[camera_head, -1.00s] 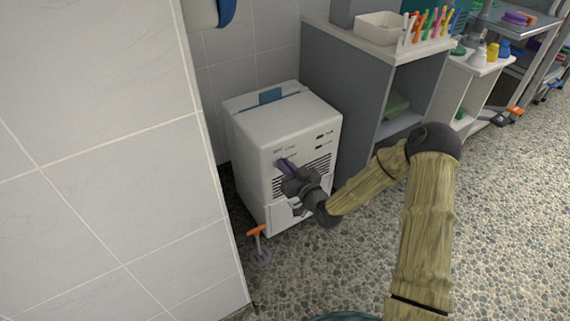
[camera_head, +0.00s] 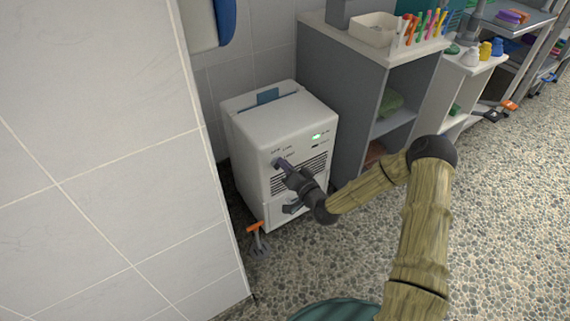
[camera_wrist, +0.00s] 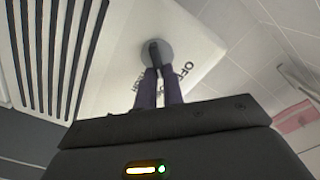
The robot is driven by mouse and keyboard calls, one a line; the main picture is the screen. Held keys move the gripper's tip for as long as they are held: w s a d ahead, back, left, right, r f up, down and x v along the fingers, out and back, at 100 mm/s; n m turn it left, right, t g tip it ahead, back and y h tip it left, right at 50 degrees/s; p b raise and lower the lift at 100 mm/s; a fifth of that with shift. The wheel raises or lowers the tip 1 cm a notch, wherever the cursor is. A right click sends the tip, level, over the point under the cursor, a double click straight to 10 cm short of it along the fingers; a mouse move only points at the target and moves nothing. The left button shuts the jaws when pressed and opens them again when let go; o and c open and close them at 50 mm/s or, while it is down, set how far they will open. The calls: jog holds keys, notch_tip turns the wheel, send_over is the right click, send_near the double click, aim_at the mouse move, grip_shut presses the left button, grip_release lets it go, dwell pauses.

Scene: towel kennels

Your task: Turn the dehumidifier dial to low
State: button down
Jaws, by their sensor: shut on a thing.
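The white dehumidifier (camera_head: 279,128) stands on the pebbled floor against the tiled wall, with a vent grille on its front. A green light (camera_head: 316,136) glows at the front's upper right. In the wrist view the dial (camera_wrist: 157,50) is a round grey disc with a dark raised grip, and "OFF" and other lettering are printed beside it. My gripper (camera_wrist: 158,76) is shut on the dial's grip with both dark fingers. In the head view my gripper (camera_head: 283,166) reaches the front's upper left and hides most of the dial. Which mark the dial points to is unclear.
A grey shelf unit (camera_head: 346,90) stands close on the dehumidifier's right, with a white bin and colourful upright items on top. A tiled wall (camera_head: 110,170) is close on the left. An orange-handled tool (camera_head: 255,228) is by the dehumidifier's base. Floor at right is open.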

jog(key=shift+s+f, duration=0.1)
jog(key=shift+f, duration=0.05)
jog(key=c, duration=1.5)
grip_release()
jog(key=p+v, duration=0.5)
jog(key=v, duration=1.2)
jog(key=shift+s+d, duration=0.15)
